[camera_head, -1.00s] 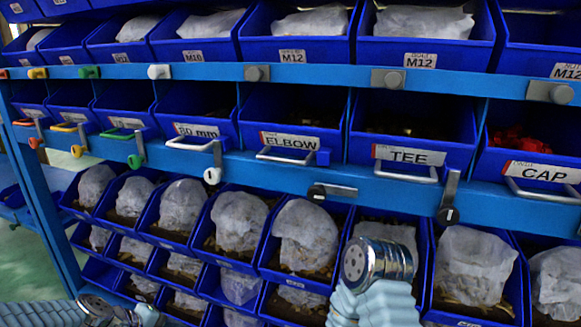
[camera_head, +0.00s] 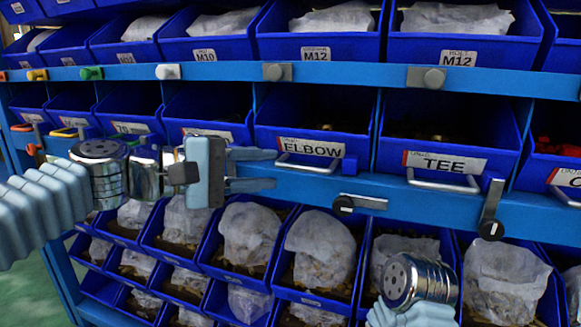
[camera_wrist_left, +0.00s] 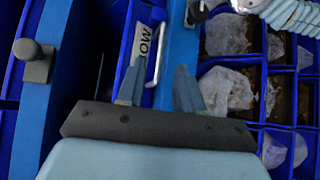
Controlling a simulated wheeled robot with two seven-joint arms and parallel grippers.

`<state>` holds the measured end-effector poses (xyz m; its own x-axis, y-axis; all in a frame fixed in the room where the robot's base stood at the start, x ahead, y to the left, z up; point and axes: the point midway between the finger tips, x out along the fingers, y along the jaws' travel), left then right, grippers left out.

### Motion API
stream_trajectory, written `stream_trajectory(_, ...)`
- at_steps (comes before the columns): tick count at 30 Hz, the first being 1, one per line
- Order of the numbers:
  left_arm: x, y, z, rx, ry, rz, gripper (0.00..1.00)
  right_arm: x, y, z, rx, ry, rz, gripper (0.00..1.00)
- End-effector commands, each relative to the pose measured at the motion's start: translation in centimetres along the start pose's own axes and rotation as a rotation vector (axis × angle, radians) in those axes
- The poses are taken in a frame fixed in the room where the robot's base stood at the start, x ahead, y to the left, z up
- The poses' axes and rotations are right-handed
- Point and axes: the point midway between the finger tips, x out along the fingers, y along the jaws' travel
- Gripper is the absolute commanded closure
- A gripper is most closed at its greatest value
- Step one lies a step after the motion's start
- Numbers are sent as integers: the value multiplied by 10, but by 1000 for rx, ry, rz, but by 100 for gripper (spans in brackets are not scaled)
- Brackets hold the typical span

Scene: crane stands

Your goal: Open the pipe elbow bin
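The blue ELBOW bin (camera_head: 350,118) sits in the middle shelf row with a white label and a metal handle (camera_head: 308,168) on its front. It looks pushed in. The latch (camera_head: 365,201) on the rail below it lies sideways. My left gripper (camera_head: 275,170) is open and empty just left of the handle, fingers pointing right. In the left wrist view the handle (camera_wrist_left: 157,55) stands beyond the gap between the open fingers (camera_wrist_left: 157,88), and only the end of the label shows. My right gripper is not in view; part of my right arm shows at the lower right.
The TEE bin (camera_head: 450,130) is to the right, its latch (camera_head: 491,210) upright. A blue rail (camera_head: 430,204) runs below the labelled bins. Rows of bins with bagged parts (camera_head: 320,245) lie below, and more bins sit above.

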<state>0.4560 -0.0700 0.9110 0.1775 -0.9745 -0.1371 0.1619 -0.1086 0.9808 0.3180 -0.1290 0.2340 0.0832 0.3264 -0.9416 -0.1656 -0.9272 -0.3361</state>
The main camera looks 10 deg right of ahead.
Motion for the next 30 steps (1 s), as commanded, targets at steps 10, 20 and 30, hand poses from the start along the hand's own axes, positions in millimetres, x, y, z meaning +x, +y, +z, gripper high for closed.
stream_trajectory(10, 50, 0, -1, 0, 0, 0, 64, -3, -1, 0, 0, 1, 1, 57)
stream_trajectory(20, 54, 0, -1, 0, 1, 0, 64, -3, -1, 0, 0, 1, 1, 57)
stream_trajectory(30, 54, 0, -1, 0, 2, -1, 100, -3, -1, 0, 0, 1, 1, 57)
